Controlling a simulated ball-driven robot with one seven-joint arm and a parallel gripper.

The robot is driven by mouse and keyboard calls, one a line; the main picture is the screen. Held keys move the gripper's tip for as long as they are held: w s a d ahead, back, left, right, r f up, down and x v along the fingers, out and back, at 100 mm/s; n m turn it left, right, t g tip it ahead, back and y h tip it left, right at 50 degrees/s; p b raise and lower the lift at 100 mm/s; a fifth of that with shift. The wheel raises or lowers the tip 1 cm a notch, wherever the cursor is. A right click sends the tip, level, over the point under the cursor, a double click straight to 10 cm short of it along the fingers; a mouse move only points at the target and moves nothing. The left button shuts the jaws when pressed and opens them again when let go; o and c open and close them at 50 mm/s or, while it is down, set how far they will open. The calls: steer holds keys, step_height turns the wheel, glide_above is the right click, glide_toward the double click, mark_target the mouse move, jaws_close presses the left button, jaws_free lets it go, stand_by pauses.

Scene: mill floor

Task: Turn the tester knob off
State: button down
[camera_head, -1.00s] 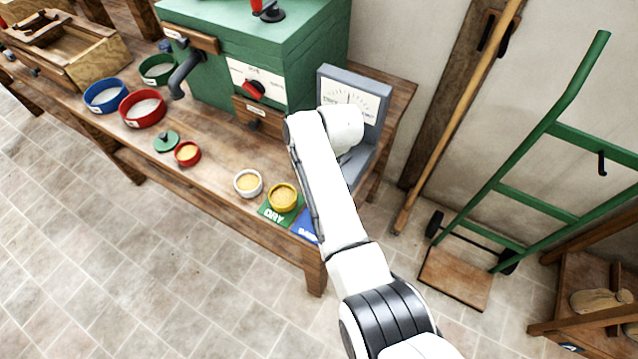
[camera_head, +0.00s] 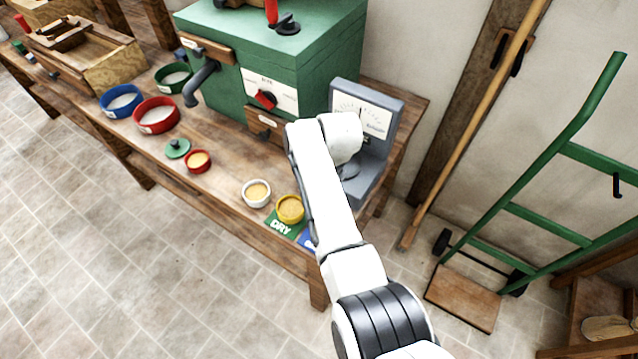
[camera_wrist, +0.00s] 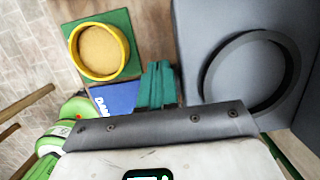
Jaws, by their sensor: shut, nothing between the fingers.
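The tester is a grey stand (camera_head: 372,170) with a white needle dial (camera_head: 361,115), at the right end of the bench. My white arm reaches across its front left part in the head view, and I see no knob on the tester. In the wrist view its grey base (camera_wrist: 192,60) with a dark round ring (camera_wrist: 212,75) fills the right side. My gripper (camera_wrist: 157,84) shows there as two dark green fingers pressed together, left of the base, over the bench by the blue card. It looks shut and empty. The head view hides it behind the arm.
A green machine (camera_head: 225,85) with a red knob (camera_head: 265,99) stands left of the tester. A yellow bowl (camera_head: 290,209) sits on the green DRY card (camera_head: 280,228), beside a blue card (camera_wrist: 118,97). A green hand truck (camera_head: 505,205) stands right.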

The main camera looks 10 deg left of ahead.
steer(key=shift+s, duration=0.1)
steer(key=shift+p+v, duration=0.85)
steer(key=shift+v, duration=0.2)
steer(key=v, duration=1)
